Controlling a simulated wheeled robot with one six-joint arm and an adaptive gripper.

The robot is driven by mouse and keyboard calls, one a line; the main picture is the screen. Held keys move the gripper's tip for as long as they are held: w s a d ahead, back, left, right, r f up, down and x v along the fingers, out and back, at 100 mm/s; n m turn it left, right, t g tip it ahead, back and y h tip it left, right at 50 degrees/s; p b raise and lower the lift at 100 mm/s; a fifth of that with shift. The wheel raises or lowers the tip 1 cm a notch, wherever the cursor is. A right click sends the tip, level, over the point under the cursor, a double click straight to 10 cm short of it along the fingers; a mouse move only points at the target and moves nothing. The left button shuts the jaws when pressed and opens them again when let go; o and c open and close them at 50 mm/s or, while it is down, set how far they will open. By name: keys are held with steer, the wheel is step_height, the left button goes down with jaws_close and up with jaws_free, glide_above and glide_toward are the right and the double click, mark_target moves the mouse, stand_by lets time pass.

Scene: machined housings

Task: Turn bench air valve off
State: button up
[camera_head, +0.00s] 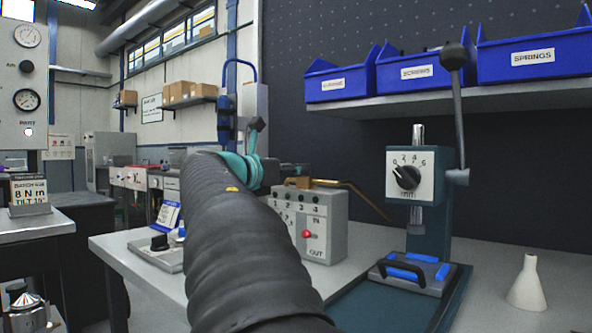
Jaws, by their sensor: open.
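My dark sleeved arm rises through the middle of the head view to a teal wrist joint. My gripper (289,170) is small and dark just right of the wrist, largely hidden, and reads as open with nothing seen in it. A blue air line (241,66) loops down to a dark blue fitting (227,112) on the post behind the wrist. A small dark lever-like part (257,124) stands just above the wrist. I cannot tell whether it is the bench air valve's handle or part of my wrist.
A press (433,215) with a long lever and a white funnel (527,285) are farther right. Blue bins (415,72) sit on a shelf above.

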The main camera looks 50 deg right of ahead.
steer(key=a, duration=1)
steer(key=shift+a, duration=0.35)
steer(key=w+a+f+t+y+b, duration=0.1)
steer(key=a+f+t+y, duration=0.2)
steer(key=a+f+y, duration=0.45)
steer(key=w+a+f+t+y, duration=0.1)
steer(key=a+f+t+y, duration=0.3)
steer(key=a, duration=0.6)
steer(key=s+a+f+m+y+p, duration=0.1)
steer(key=s+a+f+m, duration=0.3)
steer(key=f, duration=0.5)
steer(key=s+a+f+m+g+y+p, duration=0.1)
steer(key=s+a+f+m+y, duration=0.2)
steer(key=f+m, duration=0.5)
steer(key=s+a+f+m+y+p, duration=0.1)
steer(key=s+a+f+m+y, duration=0.1)
steer(key=s+a+f+m, duration=0.3)
step_height(320, 180, down, 5)
steer(key=shift+s+a+r+m+p, duration=0.15)
steer(key=shift+s+a+m+p, duration=0.25)
steer(key=shift+s, duration=0.5)
steer(key=shift+d+y, duration=0.15)
steer(key=shift+y, duration=0.1)
